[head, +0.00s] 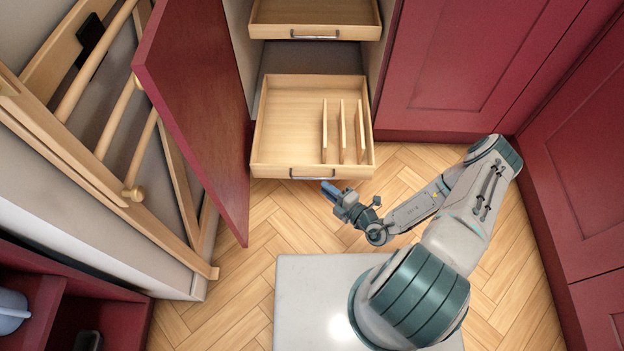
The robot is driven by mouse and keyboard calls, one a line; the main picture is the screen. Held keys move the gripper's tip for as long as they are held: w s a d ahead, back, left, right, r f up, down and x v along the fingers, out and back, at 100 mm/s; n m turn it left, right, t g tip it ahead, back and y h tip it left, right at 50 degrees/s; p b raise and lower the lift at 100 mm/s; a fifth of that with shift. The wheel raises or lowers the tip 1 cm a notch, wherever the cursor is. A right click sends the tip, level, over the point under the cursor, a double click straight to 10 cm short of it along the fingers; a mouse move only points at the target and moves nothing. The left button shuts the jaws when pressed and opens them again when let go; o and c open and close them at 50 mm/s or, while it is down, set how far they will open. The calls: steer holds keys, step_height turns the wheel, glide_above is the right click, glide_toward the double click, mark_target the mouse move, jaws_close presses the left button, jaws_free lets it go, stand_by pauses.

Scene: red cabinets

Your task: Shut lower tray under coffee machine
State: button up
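The lower tray (285,128) is a light wooden pull-out drawer with upright dividers at its right side. It is slid out of the red cabinet, with a dark metal handle (312,177) on its front. My gripper (328,188) is just in front of the tray's front panel, below and slightly right of the handle in the picture. Its fingertips are small and close to the tray front; I cannot tell whether they touch it or how far apart they are. No coffee machine shows in view.
An upper wooden tray (316,14) with its own handle sits above. A red cabinet door (200,95) stands open at the left. A wooden rack (110,125) stands beyond it. Closed red cabinets (465,60) are on the right. The wooden floor (245,265) has free room.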

mark_target(313, 178)
steer(key=b+x, duration=0.1)
steer(key=x, duration=0.6)
steer(key=shift+w+a+b, duration=0.1)
steer(key=shift+w+b, duration=0.1)
steer(key=shift+b, duration=0.15)
jaws_close()
